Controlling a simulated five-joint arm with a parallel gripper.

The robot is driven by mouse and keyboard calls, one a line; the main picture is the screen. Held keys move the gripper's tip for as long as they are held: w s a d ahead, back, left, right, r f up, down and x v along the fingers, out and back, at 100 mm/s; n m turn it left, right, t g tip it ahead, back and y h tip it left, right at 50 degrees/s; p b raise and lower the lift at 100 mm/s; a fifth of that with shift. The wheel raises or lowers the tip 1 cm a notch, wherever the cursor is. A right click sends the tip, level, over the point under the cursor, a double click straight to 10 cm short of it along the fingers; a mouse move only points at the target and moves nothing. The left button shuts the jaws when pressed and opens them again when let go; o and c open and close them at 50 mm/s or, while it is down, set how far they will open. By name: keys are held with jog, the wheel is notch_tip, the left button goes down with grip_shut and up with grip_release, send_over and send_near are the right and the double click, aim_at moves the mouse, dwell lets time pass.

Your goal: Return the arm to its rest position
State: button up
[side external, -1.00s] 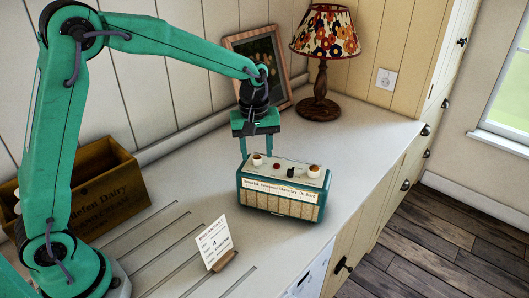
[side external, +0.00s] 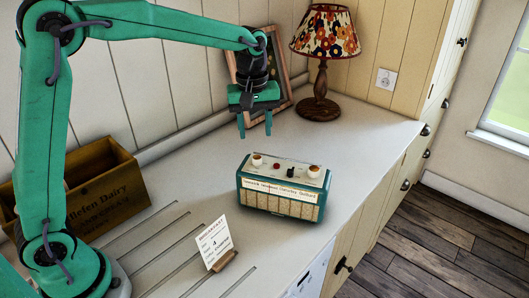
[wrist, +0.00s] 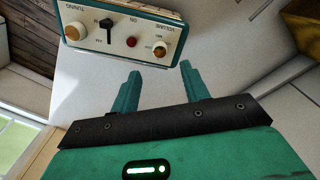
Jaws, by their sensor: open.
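My gripper (side external: 255,124) is open and empty, raised above the worktop. It points down, behind and above a teal and cream radio (side external: 283,188) in the side external view. In the wrist view the two teal fingers (wrist: 162,85) are apart with only bare worktop between them. The radio (wrist: 120,30) shows at the top of the wrist view, with its knobs and switch on the top panel. It stands clear of the fingers.
A wooden crate (side external: 103,208) stands at the left by the wall. A card in a wooden holder (side external: 218,245) stands in front. A flowered lamp (side external: 322,75) and a picture frame (side external: 284,85) stand at the back. The worktop right of the radio (side external: 365,160) is clear.

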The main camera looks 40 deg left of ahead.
jog(key=shift+s+a+r, duration=0.1)
jog(key=shift+s+r, duration=0.2)
jog(key=s+a+r+m+t, duration=0.1)
jog(key=s+m, duration=0.4)
jog(key=s, duration=0.7)
jog(key=s+a+r+m+t, duration=0.2)
jog(key=s+a+m+t, duration=0.1)
jog(key=s, duration=0.8)
jog(key=shift+s+a+m+t, duration=0.35)
jog(key=shift+m+t, duration=0.25)
jog(key=shift+m, duration=0.4)
